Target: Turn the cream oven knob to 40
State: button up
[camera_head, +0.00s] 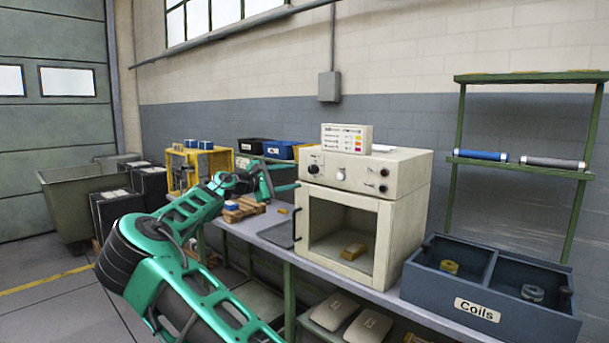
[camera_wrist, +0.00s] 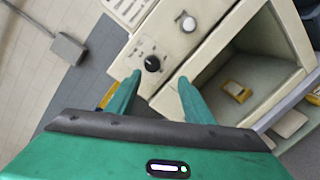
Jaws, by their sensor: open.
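The cream oven (camera_head: 408,172) stands on the bench with its front open. Its panel carries a black knob (camera_head: 313,169) with scale marks around it and a silver knob (camera_head: 340,175). In the wrist view the black knob (camera_wrist: 153,63) lies just ahead of my fingertips, between their lines, and the silver knob (camera_wrist: 188,22) is up to the right. The scale numbers are too small to read. My gripper (camera_wrist: 159,78) is open and empty, with its fingers apart and clear of the black knob. In the head view my gripper (camera_head: 284,174) is left of the oven panel.
A yellow block (camera_head: 352,251) lies inside the oven. A dark blue Coils bin (camera_head: 500,290) stands to the right on the bench. A box with a printed label (camera_head: 346,139) sits on top of the oven. A small wooden pallet (camera_head: 243,208) is at the left.

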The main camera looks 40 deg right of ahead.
aim_at(310, 170)
jog(key=shift+n, duration=0.3)
jog(key=d, duration=0.6)
jog(key=w+d, duration=0.1)
jog(key=d, duration=0.2)
jog(key=shift+d+r, duration=0.35)
jog(key=shift+d, duration=0.05)
jog(key=c, duration=1)
jog(key=shift+c, duration=0.2)
